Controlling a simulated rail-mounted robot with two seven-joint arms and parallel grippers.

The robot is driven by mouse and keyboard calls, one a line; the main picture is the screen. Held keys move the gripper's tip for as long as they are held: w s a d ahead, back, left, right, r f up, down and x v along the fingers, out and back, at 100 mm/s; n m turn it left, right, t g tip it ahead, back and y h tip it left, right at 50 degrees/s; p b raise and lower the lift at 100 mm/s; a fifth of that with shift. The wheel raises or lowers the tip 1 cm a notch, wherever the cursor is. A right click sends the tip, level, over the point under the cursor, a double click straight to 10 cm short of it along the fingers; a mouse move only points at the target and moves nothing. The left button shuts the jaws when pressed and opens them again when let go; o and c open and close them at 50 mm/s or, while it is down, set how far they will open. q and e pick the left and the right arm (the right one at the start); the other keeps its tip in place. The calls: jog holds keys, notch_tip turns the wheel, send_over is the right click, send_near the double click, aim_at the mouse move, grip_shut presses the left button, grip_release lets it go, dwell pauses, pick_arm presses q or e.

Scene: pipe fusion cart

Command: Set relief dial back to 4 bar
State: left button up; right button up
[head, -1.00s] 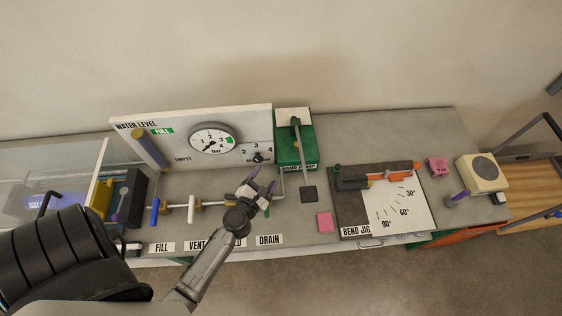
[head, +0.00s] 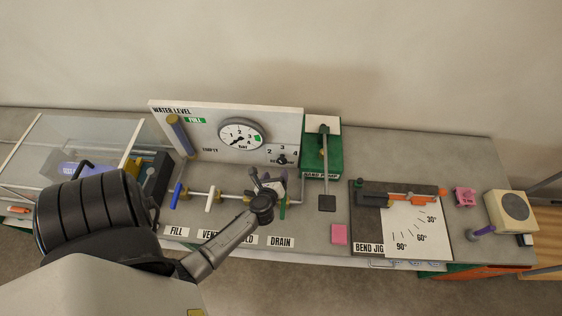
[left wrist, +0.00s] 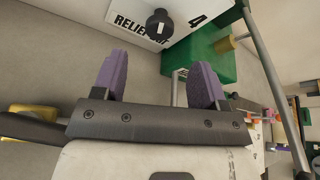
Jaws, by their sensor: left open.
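The relief dial (head: 282,160) is a small black knob on the white panel (head: 225,117), below the numbers 2, 3 and 4. In the left wrist view the dial (left wrist: 159,24) shows a white mark on its face, beside the RELIEF lettering and a 4. I cannot tell which number the mark points to. My left gripper (head: 270,180) is open and empty, in front of the panel and a little below the dial. In the left wrist view its purple fingers (left wrist: 155,75) are spread, with the dial beyond them, apart from both. My right gripper is not in view.
A round pressure gauge (head: 242,134) sits on the panel left of the dial. Valve handles (head: 211,201) stand along a pipe below the panel. The green hand pump (head: 322,155) stands just right of the panel. The bend jig (head: 400,222) lies further right.

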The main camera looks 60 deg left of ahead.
aim_at(281, 162)
pick_arm(q)
jog(key=x, duration=0.8)
jog(key=shift+w+a+f, duration=0.15)
jog(key=shift+a, duration=0.05)
jog(key=c, duration=0.9)
